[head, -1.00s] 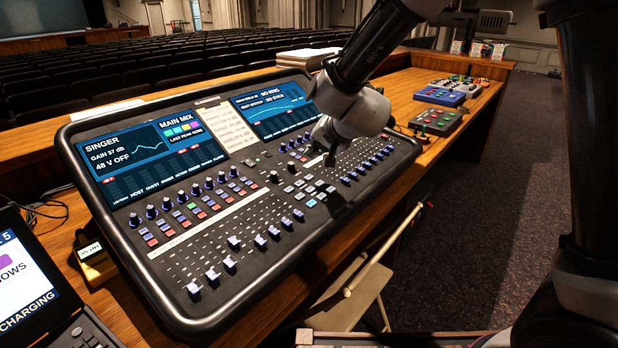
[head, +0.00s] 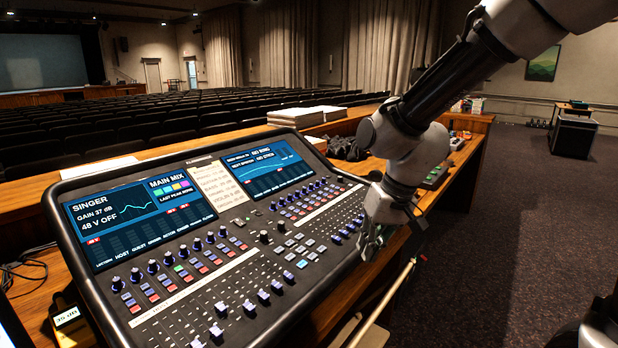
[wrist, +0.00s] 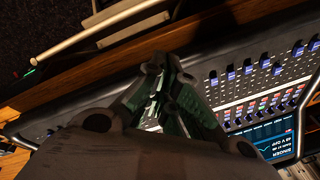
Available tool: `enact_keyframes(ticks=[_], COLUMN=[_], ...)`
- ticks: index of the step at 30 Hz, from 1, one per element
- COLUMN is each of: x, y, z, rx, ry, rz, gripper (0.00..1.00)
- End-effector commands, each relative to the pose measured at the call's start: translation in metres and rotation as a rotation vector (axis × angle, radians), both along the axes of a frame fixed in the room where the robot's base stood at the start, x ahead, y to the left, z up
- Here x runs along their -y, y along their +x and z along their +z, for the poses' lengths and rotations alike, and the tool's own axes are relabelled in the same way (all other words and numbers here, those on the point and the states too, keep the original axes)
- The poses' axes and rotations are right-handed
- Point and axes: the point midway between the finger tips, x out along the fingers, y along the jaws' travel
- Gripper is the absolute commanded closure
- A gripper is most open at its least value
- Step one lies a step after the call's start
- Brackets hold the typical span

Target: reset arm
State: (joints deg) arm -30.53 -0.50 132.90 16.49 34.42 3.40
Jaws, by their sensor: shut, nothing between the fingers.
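My gripper (head: 368,247) hangs at the right edge of the mixing desk (head: 62,203) in the head view, pointing down, with my arm reaching in from the upper right. In the wrist view my gripper (wrist: 158,80) has its fingers together and holds nothing. The console's front edge and its faders (wrist: 246,68) lie beyond and to the right of the fingers there. I cannot tell the exact height of the fingertips above the console edge.
A wooden stick (head: 388,300) leans beside the desk's right edge, close to my gripper; it also shows in the wrist view (wrist: 95,35). Papers (head: 296,117) lie behind the console. Small pedals (head: 436,176) sit on the right of the wooden desk. Carpet (head: 490,240) on the right is clear.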

Motion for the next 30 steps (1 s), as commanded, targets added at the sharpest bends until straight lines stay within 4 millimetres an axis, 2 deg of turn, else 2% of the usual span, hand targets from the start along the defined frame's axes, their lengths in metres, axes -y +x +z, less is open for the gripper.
enact_keyframes(ticks=[1,6,9,12,19,30], x=[0.032,0.137,0.183,0.212,0.239,0.240], y=[-0.016,-0.078,-0.111,-0.130,-0.147,-0.147], z=[0.016,0.055,0.073,0.088,0.112,0.112], rx=[-0.005,-0.014,0.021,0.094,0.210,0.210], ry=[-0.030,-0.150,-0.196,-0.209,-0.196,-0.195], rz=[0.011,-0.003,-0.065,-0.148,-0.288,-0.295], gripper=[1.00,1.00,1.00,1.00,1.00,1.00])
